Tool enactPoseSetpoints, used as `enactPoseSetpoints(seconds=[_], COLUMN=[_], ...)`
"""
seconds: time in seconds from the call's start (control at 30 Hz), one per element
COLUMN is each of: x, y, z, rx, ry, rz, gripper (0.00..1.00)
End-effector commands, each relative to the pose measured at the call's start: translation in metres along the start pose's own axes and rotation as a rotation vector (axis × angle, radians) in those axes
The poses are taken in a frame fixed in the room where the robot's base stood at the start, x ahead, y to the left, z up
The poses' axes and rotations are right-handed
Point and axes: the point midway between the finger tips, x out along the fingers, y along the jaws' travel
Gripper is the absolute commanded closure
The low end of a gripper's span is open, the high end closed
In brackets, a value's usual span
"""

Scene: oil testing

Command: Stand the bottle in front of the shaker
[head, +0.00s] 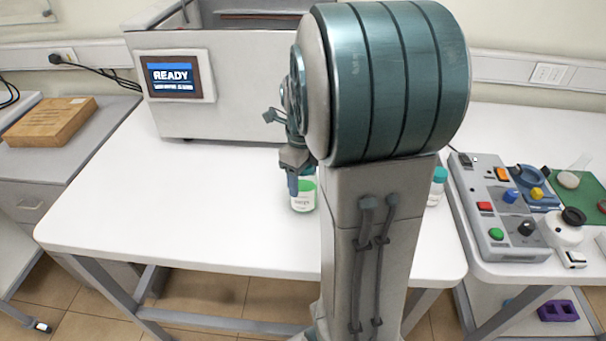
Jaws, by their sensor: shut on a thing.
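The shaker, a large grey machine (230,105) with a screen reading READY, stands at the back of the white table. A small white bottle (304,199) with a green band and a label is upright in front of it, to the right of the screen. My gripper (293,188) points down at the bottle's left side and is shut on it. My arm hides part of the bottle and the far fingertip. I cannot tell whether the bottle's base touches the table.
Another clear bottle with a teal cap (437,186) stands right of my arm, partly hidden. A grey control box (497,205) with coloured buttons is on the right table. A cardboard box (50,120) lies on the left bench. The white table's left and front are clear.

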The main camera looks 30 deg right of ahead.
Motion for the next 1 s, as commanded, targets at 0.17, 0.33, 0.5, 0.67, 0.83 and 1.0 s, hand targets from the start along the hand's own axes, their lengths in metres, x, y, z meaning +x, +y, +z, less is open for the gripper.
enactPoseSetpoints(seconds=[0.17,0.33,0.5,0.67,0.83,1.0], x=[0.001,0.001,-0.009,-0.038,-0.076,-0.105], y=[0.0,0.0,0.0,0.0,-0.001,-0.001], z=[0.0,0.0,0.0,0.0,0.001,0.001], rx=[0.0,0.0,0.0,-0.001,0.0,-0.001], ry=[0.0,0.0,-0.002,-0.004,-0.003,-0.002], rz=[0.001,0.001,-0.001,-0.003,-0.003,-0.002], gripper=[0.16,0.16,0.16,0.16,0.16,0.16])
